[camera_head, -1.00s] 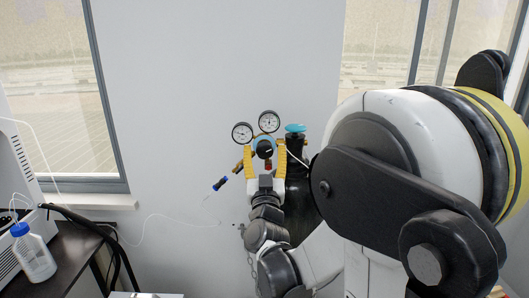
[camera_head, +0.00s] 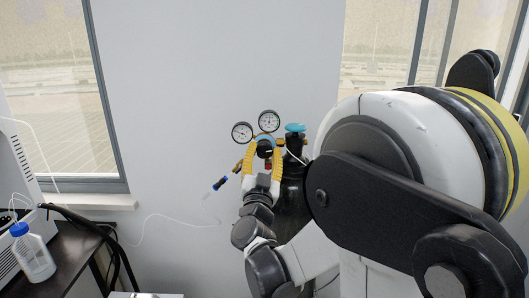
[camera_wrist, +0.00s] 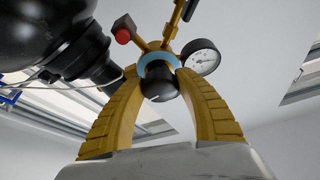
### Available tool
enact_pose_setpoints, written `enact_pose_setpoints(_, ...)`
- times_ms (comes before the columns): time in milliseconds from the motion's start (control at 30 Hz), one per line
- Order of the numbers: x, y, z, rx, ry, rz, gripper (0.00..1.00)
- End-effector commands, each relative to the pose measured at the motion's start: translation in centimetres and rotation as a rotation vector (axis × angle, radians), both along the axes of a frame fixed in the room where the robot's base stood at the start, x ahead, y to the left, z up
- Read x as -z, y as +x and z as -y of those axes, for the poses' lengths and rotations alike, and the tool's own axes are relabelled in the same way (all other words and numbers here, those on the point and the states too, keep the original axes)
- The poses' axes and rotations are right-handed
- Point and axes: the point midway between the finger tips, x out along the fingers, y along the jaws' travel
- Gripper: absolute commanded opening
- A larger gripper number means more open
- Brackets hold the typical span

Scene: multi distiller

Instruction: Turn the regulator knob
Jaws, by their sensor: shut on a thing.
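The regulator knob (camera_head: 264,149) is a dark round knob with a blue ring below two round gauges. In the wrist view the black knob (camera_wrist: 160,86) sits between the fingertips, with its blue ring (camera_wrist: 158,60) behind it. My gripper (camera_head: 265,151) has yellow ribbed fingers, one on each side of the knob. In the wrist view my gripper (camera_wrist: 160,74) is shut on the knob, its tips near the blue ring. The white-faced gauges (camera_head: 268,122) stand above the knob; one gauge (camera_wrist: 201,58) shows in the wrist view.
A dark gas cylinder (camera_head: 293,180) with a turquoise valve cap (camera_head: 295,128) stands right of my gripper. A capped bottle (camera_head: 35,255) stands on the table at far left. The wall behind is bare.

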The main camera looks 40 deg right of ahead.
Motion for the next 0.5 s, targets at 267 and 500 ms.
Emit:
enact_pose_setpoints(267, -0.03, 0.02, -0.06, -0.001, 0.134, 0.089, 0.10)
enact_pose_setpoints(500, -0.04, 0.04, -0.09, -0.001, 0.192, 0.130, 0.10)
